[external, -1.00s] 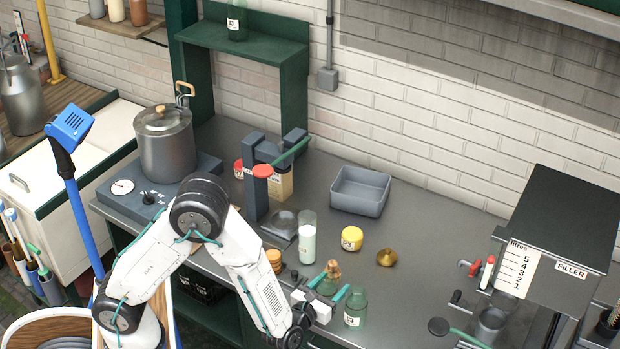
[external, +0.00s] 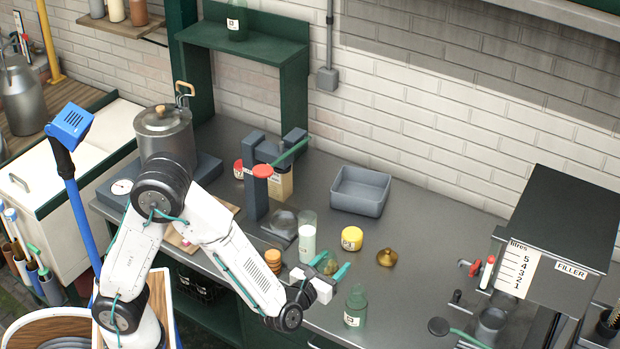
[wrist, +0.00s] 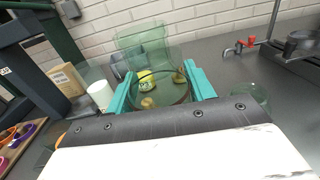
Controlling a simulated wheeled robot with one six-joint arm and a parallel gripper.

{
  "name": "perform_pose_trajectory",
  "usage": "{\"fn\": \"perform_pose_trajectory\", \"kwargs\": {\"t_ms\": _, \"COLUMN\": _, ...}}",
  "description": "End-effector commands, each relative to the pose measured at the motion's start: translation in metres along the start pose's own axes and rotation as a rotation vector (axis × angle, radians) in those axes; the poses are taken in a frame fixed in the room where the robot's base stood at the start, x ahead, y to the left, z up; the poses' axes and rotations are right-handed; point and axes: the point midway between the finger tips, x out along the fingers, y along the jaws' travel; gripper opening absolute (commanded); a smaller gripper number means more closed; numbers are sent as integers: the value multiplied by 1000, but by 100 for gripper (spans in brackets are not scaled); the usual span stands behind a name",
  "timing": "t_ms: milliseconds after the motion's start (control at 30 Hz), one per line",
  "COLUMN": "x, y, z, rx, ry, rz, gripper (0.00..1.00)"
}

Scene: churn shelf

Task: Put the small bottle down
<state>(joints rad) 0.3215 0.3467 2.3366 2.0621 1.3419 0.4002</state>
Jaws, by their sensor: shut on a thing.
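My gripper (external: 331,264) is low over the front part of the counter, its teal fingers shut on a small green glass bottle (external: 329,266). In the wrist view the clear bottle (wrist: 143,42) shows between the fingers (wrist: 160,86) and reaches beyond them, so things behind show through it. In the external view it is small and partly covered by the gripper. Whether its base touches the counter (external: 420,225) I cannot tell. A second green bottle (external: 355,308) with a white label stands on the counter just right of my gripper.
Near my gripper stand a white-filled glass (external: 307,240), a stack of tan discs (external: 273,258), a yellow jar (external: 352,238) and a brass cone (external: 387,257). A grey tray (external: 360,192) is behind. The filler (external: 555,230) is at right. Counter between cone and filler is clear.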

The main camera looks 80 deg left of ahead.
Motion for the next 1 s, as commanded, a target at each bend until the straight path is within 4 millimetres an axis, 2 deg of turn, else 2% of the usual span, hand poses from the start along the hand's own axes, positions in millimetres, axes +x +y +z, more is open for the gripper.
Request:
{"fn": "perform_pose_trajectory", "kwargs": {"t_ms": 100, "x": 0, "y": 0, "z": 14, "rx": -2, "ry": -2, "rz": 0, "gripper": 26}}
{"fn": "perform_pose_trajectory", "kwargs": {"t_ms": 267, "x": 2, "y": 0, "z": 18, "rx": 0, "ry": -1, "rz": 3, "gripper": 26}}
{"fn": "perform_pose_trajectory", "kwargs": {"t_ms": 367, "x": 14, "y": 0, "z": 20, "rx": 0, "ry": -1, "rz": 27, "gripper": 26}}
{"fn": "perform_pose_trajectory", "kwargs": {"t_ms": 433, "x": 33, "y": 0, "z": 24, "rx": 0, "ry": -4, "rz": 61, "gripper": 26}}
{"fn": "perform_pose_trajectory", "kwargs": {"t_ms": 567, "x": 90, "y": 7, "z": 35, "rx": 2, "ry": -8, "rz": 163, "gripper": 26}}
{"fn": "perform_pose_trajectory", "kwargs": {"t_ms": 667, "x": 143, "y": 19, "z": 46, "rx": 2, "ry": -10, "rz": 254, "gripper": 26}}
{"fn": "perform_pose_trajectory", "kwargs": {"t_ms": 800, "x": 213, "y": 48, "z": 62, "rx": 4, "ry": -9, "rz": 372, "gripper": 26}}
{"fn": "perform_pose_trajectory", "kwargs": {"t_ms": 1000, "x": 300, "y": 106, "z": 83, "rx": 3, "ry": -6, "rz": 521, "gripper": 26}}
